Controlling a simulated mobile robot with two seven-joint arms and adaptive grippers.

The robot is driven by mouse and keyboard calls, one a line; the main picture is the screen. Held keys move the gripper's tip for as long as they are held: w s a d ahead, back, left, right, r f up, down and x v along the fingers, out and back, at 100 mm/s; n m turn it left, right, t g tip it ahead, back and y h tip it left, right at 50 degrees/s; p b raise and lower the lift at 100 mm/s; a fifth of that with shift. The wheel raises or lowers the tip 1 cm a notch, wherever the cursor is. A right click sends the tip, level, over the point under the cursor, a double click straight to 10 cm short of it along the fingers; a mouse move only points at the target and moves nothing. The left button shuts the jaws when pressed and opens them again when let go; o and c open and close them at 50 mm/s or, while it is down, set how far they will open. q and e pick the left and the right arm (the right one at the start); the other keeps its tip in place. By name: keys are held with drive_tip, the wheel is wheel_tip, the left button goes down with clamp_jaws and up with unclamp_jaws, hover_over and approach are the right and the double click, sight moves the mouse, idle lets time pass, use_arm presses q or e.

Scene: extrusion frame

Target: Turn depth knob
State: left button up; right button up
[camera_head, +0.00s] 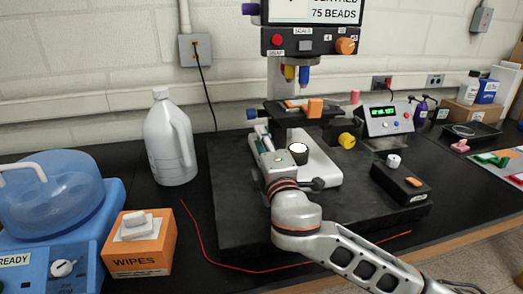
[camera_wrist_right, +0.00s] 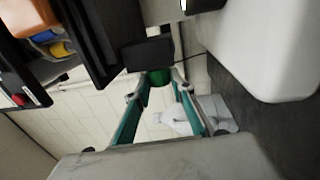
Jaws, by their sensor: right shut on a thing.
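A green knob (camera_wrist_right: 157,77) shows in the right wrist view, at the end of a dark block and between my two teal fingers. My right gripper (camera_wrist_right: 157,88) is shut on this knob. In the head view my right gripper (camera_head: 262,133) reaches up to the left side of the machine's stage (camera_head: 290,122), and the green knob is hard to make out there. The dark machine base (camera_head: 235,215) lies under my right arm. My left gripper is not in view.
A white jug (camera_head: 168,140) and an orange wipes box (camera_head: 140,247) stand left of the base. A blue device with a domed lid (camera_head: 50,190) is at the far left. A black box with a white knob (camera_head: 400,180) sits right of my arm. A red cord (camera_head: 205,250) runs along the front.

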drive_tip(key=shift+f+t+b, duration=0.2)
drive_tip(key=shift+t+b, duration=0.1)
drive_tip(key=shift+b, duration=0.2)
drive_tip(key=o, duration=1.1)
drive_tip(key=shift+r, duration=0.1)
drive_tip(key=shift+s, duration=0.1)
drive_tip(key=v, duration=1.2)
idle(0.5)
